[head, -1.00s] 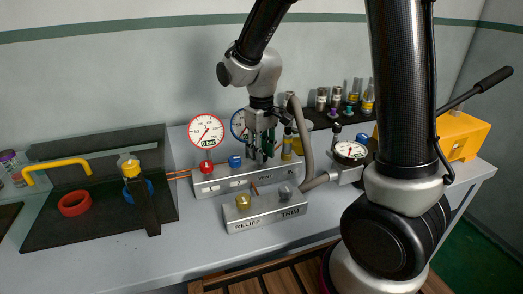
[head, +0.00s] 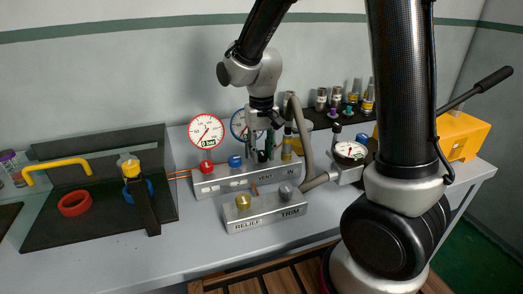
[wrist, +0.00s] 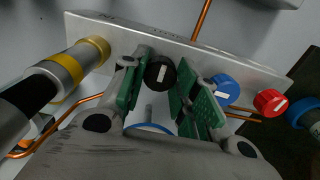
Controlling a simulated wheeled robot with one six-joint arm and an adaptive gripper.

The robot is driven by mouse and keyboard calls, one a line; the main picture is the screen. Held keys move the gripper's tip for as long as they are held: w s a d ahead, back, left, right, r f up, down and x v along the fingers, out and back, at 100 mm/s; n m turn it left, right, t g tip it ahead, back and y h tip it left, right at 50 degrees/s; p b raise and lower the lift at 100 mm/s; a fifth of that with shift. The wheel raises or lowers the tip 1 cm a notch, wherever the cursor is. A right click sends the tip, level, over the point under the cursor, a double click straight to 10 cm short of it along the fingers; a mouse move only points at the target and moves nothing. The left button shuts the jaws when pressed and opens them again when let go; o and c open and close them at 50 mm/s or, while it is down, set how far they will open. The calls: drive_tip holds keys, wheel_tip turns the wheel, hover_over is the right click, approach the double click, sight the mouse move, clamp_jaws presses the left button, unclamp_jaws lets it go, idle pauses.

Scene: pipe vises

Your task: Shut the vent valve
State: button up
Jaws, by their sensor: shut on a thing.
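The vent valve's black knob (wrist: 160,72) has a white pointer mark and sits on the grey valve block marked VENT (head: 225,182). In the wrist view it lies between the green pads of my gripper (wrist: 163,66), which is shut on it. In the head view my gripper (head: 262,148) points straight down over the block, and its fingers largely hide the knob. The white mark on the knob's top shows slightly tilted in the wrist view.
A blue knob (wrist: 224,90) and a red knob (wrist: 270,102) stand beside the black one. A front block (head: 265,212) marked RELIEF and TRIM carries brass and grey knobs. Gauges (head: 206,130) stand behind; a grey hose (head: 306,140) rises close on the right.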

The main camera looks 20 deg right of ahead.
sight(262, 153)
drive_tip(key=o, duration=1)
drive_tip(key=shift+o, duration=0.2)
wheel_tip(262, 153, up, 12)
drive_tip(key=s+d+r+t, duration=0.2)
drive_tip(key=s+d, duration=0.5)
drive_tip(key=s, duration=0.2)
drive_tip(key=s+d+r+t, duration=0.2)
drive_tip(key=s+d, duration=0.6)
drive_tip(key=s, duration=0.2)
drive_tip(key=shift+r, duration=0.25)
